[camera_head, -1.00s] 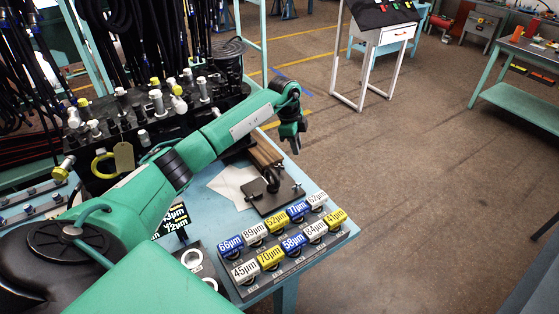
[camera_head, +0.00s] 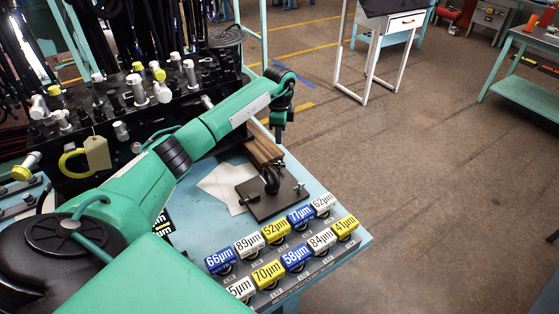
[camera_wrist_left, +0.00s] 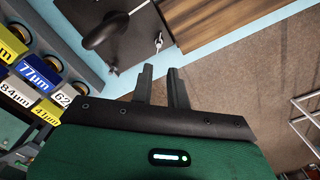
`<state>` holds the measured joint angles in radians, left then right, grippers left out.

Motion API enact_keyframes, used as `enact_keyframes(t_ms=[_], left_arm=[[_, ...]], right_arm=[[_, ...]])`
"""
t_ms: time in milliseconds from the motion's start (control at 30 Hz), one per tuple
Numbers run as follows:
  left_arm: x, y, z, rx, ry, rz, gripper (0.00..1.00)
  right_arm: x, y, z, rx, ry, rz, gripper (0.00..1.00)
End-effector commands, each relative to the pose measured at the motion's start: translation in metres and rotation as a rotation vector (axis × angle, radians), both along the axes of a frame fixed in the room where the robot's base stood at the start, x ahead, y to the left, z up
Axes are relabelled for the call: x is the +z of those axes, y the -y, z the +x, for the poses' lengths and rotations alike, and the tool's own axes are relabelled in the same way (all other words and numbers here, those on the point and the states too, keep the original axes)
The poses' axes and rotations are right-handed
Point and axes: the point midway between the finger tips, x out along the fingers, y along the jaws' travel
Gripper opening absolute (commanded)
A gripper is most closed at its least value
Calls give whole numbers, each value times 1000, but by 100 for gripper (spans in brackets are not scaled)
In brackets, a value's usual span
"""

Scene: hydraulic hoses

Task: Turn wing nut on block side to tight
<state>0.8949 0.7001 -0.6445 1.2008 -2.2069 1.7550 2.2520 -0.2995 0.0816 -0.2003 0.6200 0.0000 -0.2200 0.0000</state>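A dark flat plate (camera_head: 262,208) carrying a black curved hook (camera_head: 271,180) lies on the light blue table. A small silver wing nut (camera_head: 300,187) shows at the plate's right edge; it also shows in the left wrist view (camera_wrist_left: 158,41). A second small metal fitting (camera_wrist_left: 113,70) sits at another plate edge. Whether either nut is tight cannot be told. My left gripper (camera_head: 279,139) hangs above the table's far edge, beyond the plate. In the left wrist view its two fingers (camera_wrist_left: 160,70) are apart and empty, clear of the wing nut. My right gripper is out of view.
A brown wooden block (camera_head: 264,151) lies behind the plate, and a white sheet (camera_head: 222,187) beside it. A rack of labelled rings (camera_head: 285,258) lines the front edge. Dark hoses and a fitting-covered manifold (camera_head: 115,115) stand at the left.

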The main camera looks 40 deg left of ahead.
Motion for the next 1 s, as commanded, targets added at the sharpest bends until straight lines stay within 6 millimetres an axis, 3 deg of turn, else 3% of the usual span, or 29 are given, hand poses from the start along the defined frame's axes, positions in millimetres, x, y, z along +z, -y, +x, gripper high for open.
enact_keyframes(t_ms=[200,500,700,1000], left_arm=[[-42,1,-2,0,-6,-2,16],[-100,1,-1,0,-3,-1,16],[-117,1,0,-1,0,0,16],[-121,0,0,-1,0,0,16]], right_arm=[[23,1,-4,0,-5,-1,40],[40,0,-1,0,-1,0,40],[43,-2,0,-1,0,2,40],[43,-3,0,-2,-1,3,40]])
